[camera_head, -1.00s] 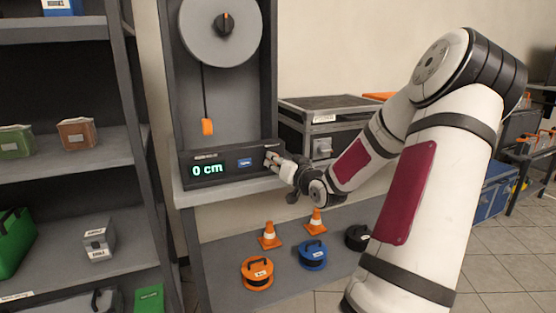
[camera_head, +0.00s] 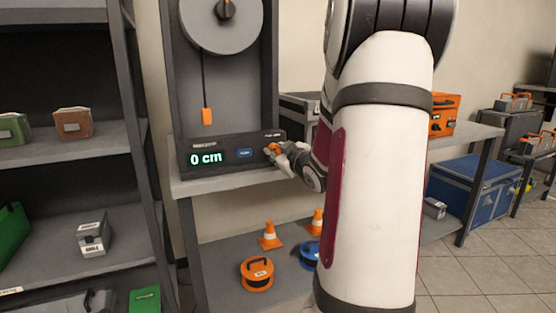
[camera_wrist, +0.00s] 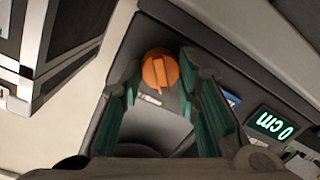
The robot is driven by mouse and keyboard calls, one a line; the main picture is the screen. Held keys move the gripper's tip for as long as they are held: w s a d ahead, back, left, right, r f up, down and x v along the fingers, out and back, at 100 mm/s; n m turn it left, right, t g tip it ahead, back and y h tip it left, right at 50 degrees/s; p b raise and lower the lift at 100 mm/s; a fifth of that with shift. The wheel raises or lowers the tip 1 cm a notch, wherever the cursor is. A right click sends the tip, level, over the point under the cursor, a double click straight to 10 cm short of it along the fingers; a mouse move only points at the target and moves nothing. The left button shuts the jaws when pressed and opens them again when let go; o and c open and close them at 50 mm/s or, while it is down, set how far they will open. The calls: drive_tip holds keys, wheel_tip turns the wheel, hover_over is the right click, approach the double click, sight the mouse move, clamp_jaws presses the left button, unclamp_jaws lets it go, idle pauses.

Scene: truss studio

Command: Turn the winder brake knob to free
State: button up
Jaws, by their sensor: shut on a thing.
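The winder brake knob (camera_wrist: 165,86) is a round orange knob with a raised bar, on the right end of the dark console (camera_head: 210,172). It shows as a small orange patch (camera_head: 273,148) in the head view, partly covered by my gripper (camera_head: 278,152). In the wrist view my gripper (camera_wrist: 158,76) has its green-padded fingers on either side of the knob, shut on it. The label by the knob is too small to read. The console display (camera_head: 206,157) reads 0 cm, with a blue button (camera_head: 244,153) to its right.
Above the console is a grey reel (camera_head: 222,22), with an orange weight (camera_head: 207,116) hanging on a line. Orange cones (camera_head: 270,236) and cable reels (camera_head: 257,274) stand on the lower shelf. A shelf rack is at left; a blue case (camera_head: 468,195) is at right.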

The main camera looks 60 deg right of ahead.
drive_tip(key=shift+n+b, duration=0.5)
drive_tip(key=o, duration=0.9)
drive_tip(key=v, duration=1.2)
drive_tip(key=shift+w+a, duration=0.1)
